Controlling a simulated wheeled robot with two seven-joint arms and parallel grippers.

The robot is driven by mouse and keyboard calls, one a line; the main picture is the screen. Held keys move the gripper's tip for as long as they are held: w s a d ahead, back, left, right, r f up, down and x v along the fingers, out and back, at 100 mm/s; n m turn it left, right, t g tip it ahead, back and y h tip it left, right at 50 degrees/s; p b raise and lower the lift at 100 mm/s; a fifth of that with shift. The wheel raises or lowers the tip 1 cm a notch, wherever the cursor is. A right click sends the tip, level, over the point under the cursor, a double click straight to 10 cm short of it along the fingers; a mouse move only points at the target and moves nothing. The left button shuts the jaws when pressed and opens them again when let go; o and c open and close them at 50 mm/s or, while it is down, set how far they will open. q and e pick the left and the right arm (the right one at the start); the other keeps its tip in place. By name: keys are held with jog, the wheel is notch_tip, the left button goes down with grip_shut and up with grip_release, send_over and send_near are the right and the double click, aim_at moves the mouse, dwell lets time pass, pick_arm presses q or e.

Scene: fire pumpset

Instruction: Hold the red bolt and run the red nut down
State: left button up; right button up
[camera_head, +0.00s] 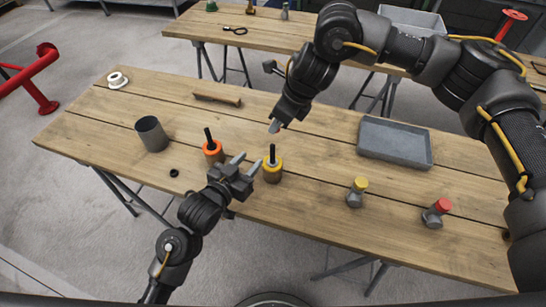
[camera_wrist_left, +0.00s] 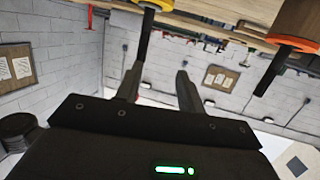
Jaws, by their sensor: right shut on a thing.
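The red-topped bolt (camera_head: 436,212) stands at the right front of the table, its grey shaft and base below a red cap; I cannot tell nut from bolt head at this size. My left gripper (camera_head: 246,163) is open and empty near the middle, between an orange-collared holder (camera_head: 212,152) and a yellow-collared holder (camera_head: 272,172), each with a black rod upright. The open fingers also show in the left wrist view (camera_wrist_left: 158,85). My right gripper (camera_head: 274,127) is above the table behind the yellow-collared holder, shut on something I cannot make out. Both grippers are well left of the red-topped bolt.
A yellow-topped bolt (camera_head: 357,191) stands left of the red one. A grey tray (camera_head: 395,143) lies behind them. A grey cup (camera_head: 151,134), a small black ring (camera_head: 174,173), a wooden handle (camera_head: 217,99) and a white ring (camera_head: 118,80) are at left.

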pick_arm(q)
jog(key=w+d+r+m+t+h, duration=0.1)
jog(key=d+r+h, duration=0.1)
jog(key=r, duration=0.3)
jog(key=shift+w+d+r+h, duration=0.25)
jog(key=shift+d+h, duration=0.15)
jog(key=shift+d, duration=0.35)
jog(key=shift+f, duration=0.15)
send_near(271, 153)
jog(key=x, duration=0.5)
jog(key=shift+f, duration=0.1)
jog(key=x, duration=0.6)
jog(key=shift+w+d, duration=0.15)
jog(key=shift+w, duration=0.1)
jog(key=shift+w+d, duration=0.25)
jog(key=shift+w, duration=0.15)
grip_shut()
